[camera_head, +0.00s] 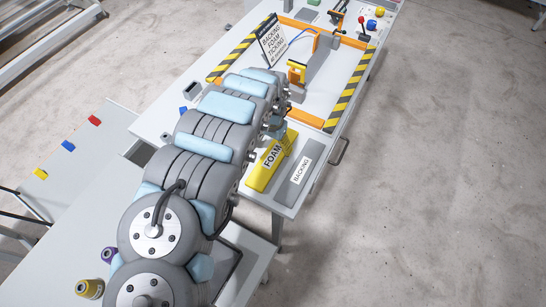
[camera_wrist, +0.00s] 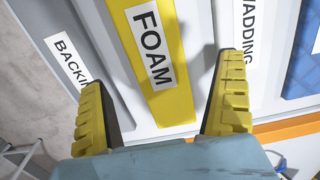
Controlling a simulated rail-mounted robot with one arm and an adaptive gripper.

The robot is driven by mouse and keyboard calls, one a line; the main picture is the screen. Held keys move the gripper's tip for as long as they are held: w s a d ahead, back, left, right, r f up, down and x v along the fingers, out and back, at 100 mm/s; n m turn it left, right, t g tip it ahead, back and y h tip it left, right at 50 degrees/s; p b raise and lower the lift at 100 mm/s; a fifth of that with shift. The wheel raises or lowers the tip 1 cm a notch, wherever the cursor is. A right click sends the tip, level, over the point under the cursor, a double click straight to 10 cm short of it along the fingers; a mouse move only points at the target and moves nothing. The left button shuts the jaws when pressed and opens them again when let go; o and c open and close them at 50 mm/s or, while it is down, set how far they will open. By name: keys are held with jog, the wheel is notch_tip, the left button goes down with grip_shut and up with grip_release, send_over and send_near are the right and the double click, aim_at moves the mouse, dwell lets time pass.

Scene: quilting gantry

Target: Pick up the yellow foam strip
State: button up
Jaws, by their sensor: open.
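The yellow foam strip (camera_head: 260,177) lies on the white table beside the grey backing strip (camera_head: 292,188). It carries a white FOAM label. In the wrist view the foam strip (camera_wrist: 177,108) runs lengthwise between the two yellow-padded fingers of my gripper (camera_wrist: 163,95). The gripper is open, with a gap on either side of the strip and nothing held. I cannot tell how far the fingertips are above the table. In the head view my arm hides the fingers and part of the strip.
The backing strip (camera_wrist: 62,38) lies left of the foam and a WADDING-labelled strip (camera_wrist: 228,25) lies right. A blue quilted piece (camera_wrist: 306,65) is farther right. Beyond are a sign (camera_head: 272,40) and a frame with striped edges (camera_head: 345,98).

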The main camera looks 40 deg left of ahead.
aim_at(273, 156)
jog(key=shift+f, duration=0.4)
jog(key=shift+s+d+f, duration=0.15)
jog(key=shift+f, duration=0.6)
jog(key=shift+s+d+f, duration=0.1)
jog(key=shift+d+f, duration=0.05)
jog(key=shift+f, duration=1.8)
jog(key=c, duration=0.8)
